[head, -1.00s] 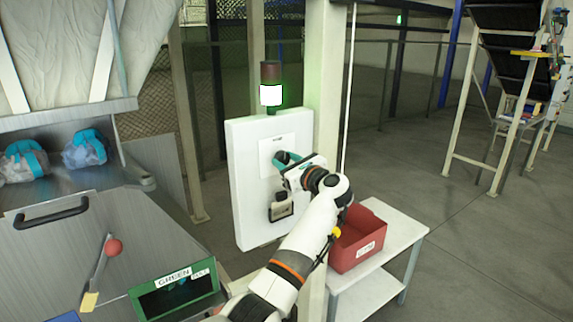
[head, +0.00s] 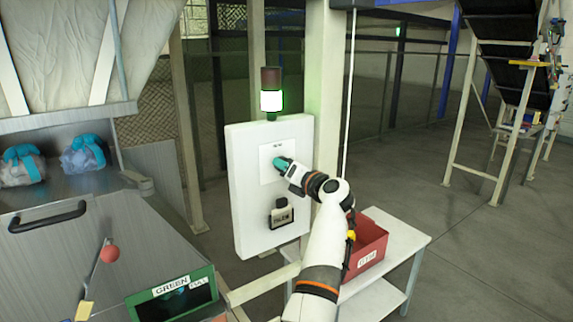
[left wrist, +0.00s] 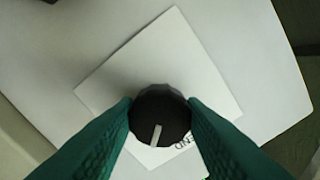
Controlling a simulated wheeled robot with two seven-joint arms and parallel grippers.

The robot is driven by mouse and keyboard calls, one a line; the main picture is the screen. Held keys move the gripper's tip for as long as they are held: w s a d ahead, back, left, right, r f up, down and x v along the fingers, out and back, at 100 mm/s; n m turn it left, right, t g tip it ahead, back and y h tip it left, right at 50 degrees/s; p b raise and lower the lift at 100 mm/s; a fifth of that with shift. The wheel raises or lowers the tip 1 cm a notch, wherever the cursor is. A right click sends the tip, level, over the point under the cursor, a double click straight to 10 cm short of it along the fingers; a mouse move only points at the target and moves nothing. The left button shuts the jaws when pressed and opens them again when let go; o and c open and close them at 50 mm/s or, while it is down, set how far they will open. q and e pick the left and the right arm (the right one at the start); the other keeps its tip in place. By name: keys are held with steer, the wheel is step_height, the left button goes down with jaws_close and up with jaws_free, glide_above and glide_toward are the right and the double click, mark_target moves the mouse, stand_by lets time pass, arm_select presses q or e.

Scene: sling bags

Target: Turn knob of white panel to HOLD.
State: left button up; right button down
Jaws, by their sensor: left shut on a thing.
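The white panel (head: 244,190) stands upright on a post, with a white label plate (head: 269,165) on its upper part. The dark round knob (left wrist: 160,117) with a pale pointer mark shows in the left wrist view; the pointer aims down and slightly left in that picture. In the head view the fingers hide the knob. My right gripper is not in view.
A signal tower (head: 271,92) with a lit green-white section stands on top of the panel. A dark box (head: 281,216) is fixed lower on it. A red bin (head: 368,250) sits on a white table (head: 408,240) to the right. A green-framed bin (head: 172,297) is at lower left.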

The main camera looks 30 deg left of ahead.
arm_select(q)
steer(key=shift+m+p, duration=2.6)
steer(key=shift+m, duration=1.2)
steer(key=o, duration=1)
